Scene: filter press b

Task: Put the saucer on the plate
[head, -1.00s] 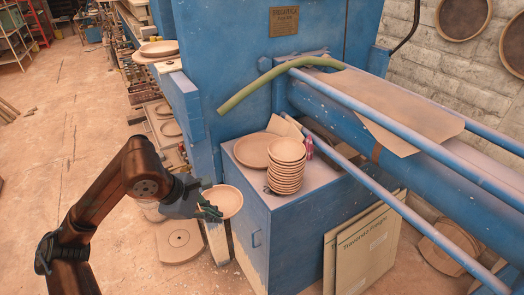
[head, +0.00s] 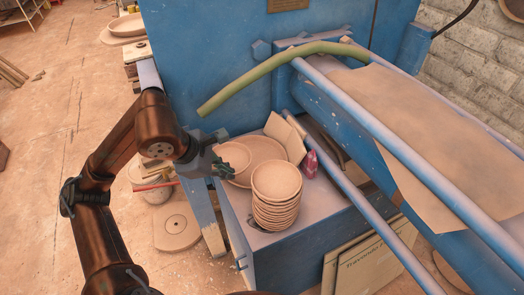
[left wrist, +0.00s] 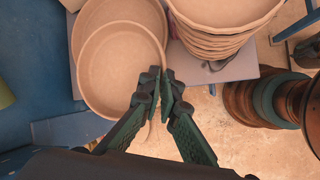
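My left gripper (head: 217,165) is shut on the rim of a small tan saucer (head: 235,154). In the left wrist view the fingers (left wrist: 166,88) pinch the saucer (left wrist: 118,68) at its right edge. In the head view the saucer overlaps the left part of the larger tan plate (head: 265,151), which lies on the blue cabinet top. The saucer looks raised above the plate; the exact gap cannot be told. In the left wrist view the plate (left wrist: 149,14) shows partly behind the saucer. My right gripper is not in view.
A tall stack of tan dishes (head: 276,190) stands close to the plate's right front. A pink bottle (head: 310,164) and upright cardboard pieces (head: 285,136) are behind. A green hose (head: 270,66) and blue press bars (head: 375,113) pass above and to the right.

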